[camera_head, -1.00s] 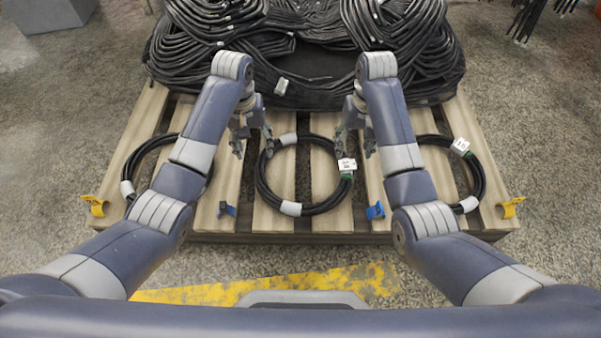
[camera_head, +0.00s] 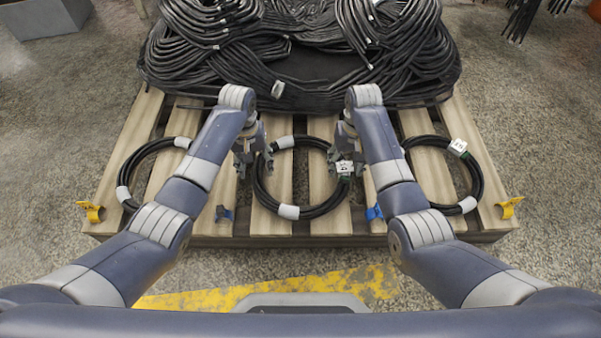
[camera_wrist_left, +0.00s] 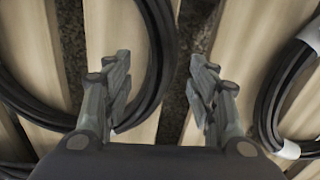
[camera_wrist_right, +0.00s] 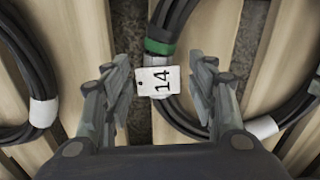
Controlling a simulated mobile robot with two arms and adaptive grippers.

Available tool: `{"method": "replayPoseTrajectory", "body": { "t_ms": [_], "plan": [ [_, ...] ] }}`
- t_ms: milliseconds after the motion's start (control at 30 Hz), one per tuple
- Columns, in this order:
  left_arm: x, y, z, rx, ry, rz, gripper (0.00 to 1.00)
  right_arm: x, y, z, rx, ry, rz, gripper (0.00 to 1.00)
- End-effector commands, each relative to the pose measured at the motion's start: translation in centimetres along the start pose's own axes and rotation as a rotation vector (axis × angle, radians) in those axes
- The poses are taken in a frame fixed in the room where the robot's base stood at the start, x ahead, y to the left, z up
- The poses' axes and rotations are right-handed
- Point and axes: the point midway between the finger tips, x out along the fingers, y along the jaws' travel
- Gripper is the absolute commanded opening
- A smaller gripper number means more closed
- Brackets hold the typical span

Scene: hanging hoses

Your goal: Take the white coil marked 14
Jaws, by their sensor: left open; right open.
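The coil marked 14 is the middle coil (camera_head: 312,211), black hose with white bands, lying flat on the pallet. Its white tag (camera_head: 345,167) hangs beside a green band at its right side. The right wrist view shows the tag reading 14 (camera_wrist_right: 158,81). My right gripper (camera_wrist_right: 165,70) is open above that side, with the tag between its fingers in view. My left gripper (camera_head: 254,163) is open at the coil's left side. In the left wrist view the coil (camera_wrist_left: 158,60) passes near the left finger. Neither gripper holds anything.
A left coil (camera_head: 128,170) and a tagged right coil (camera_head: 477,178) lie on the pallet (camera_head: 270,227), partly behind my arms. A big heap of black hoses (camera_head: 310,70) fills the back. Yellow clips (camera_head: 91,211) and blue clips (camera_head: 374,212) sit along the front edge.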

Motion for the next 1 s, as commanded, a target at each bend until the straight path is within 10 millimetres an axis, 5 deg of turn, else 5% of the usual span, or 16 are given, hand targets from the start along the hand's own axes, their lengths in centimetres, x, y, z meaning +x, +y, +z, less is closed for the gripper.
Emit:
{"method": "replayPoseTrajectory", "body": {
  "t_ms": [200,567,800,1000],
  "plan": [
    [2.2,0.1,0.0,0.001,0.000,0.001,0.53,2.2,0.0,0.0,0.000,0.000,0.000,0.53],
    [2.6,0.1,0.0,0.001,0.001,0.000,0.53,2.6,0.0,0.0,0.000,0.000,0.000,0.53],
    [2.6,0.0,0.0,0.001,0.001,0.000,0.01,2.6,0.0,0.0,0.000,0.000,-0.001,0.01],
    [2.6,0.0,0.0,0.000,0.001,0.001,0.00,2.6,0.0,0.0,0.000,0.000,-0.001,0.00]
  ]
}}
